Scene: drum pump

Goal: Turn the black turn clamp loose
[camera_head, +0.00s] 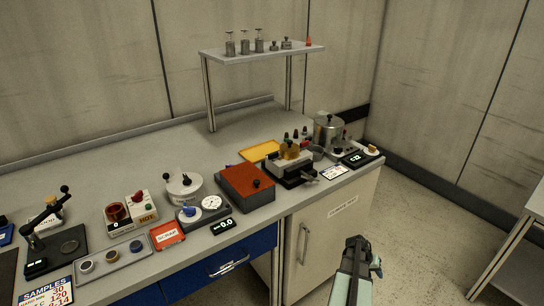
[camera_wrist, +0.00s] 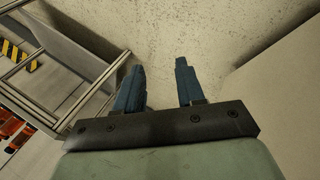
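My gripper (camera_head: 362,245) hangs in front of the bench's right end, over the floor and apart from everything on the bench. In the wrist view my gripper (camera_wrist: 160,66) has its two blue fingers apart with nothing between them, only floor beyond. A grey device with a yellow round top, which looks like the pump (camera_head: 289,154), sits on a black base near the bench's right front. Dark parts show around it, but the black turn clamp is too small to tell apart, so I cannot tell how it is turned.
An orange-topped box (camera_head: 245,184) stands left of the pump. A steel pot (camera_head: 327,129) and a display reading C22 (camera_head: 356,158) are right of it. A raised shelf (camera_head: 262,54) stands behind. A white table (camera_head: 522,240) is at far right. Floor between is clear.

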